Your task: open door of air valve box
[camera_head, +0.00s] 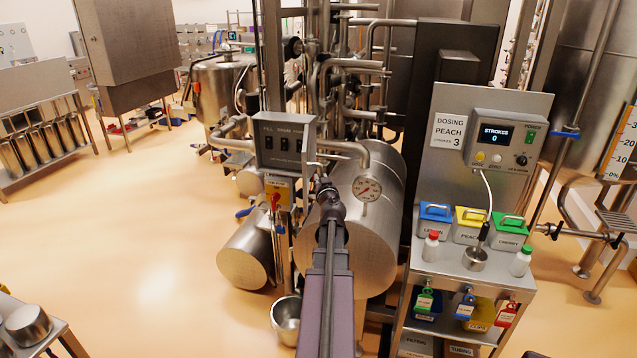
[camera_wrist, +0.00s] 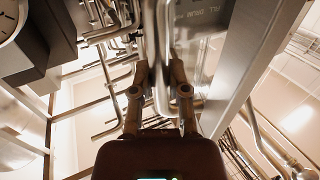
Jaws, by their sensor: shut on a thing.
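The air valve box (camera_head: 284,142) is a grey metal box with dark windows and the printed words FILL and DRAIN. It stands left of centre in the head view, and its lettered front (camera_wrist: 200,18) shows at the top of the wrist view. Its door looks shut. My gripper (camera_head: 322,186) is at the box's lower right. In the wrist view, my gripper (camera_wrist: 160,80) has its two fingers closed around an upright shiny metal bar (camera_wrist: 161,98), which looks like the door handle. Where the bar joins the door is not clear.
A steel drum (camera_head: 375,215) with a round gauge (camera_head: 367,188) is right of my gripper. A red and yellow switch (camera_head: 277,199) is below the box. Pipes (camera_head: 350,65) crowd behind. A dosing stand (camera_head: 480,170) is on the right. Floor at left is open.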

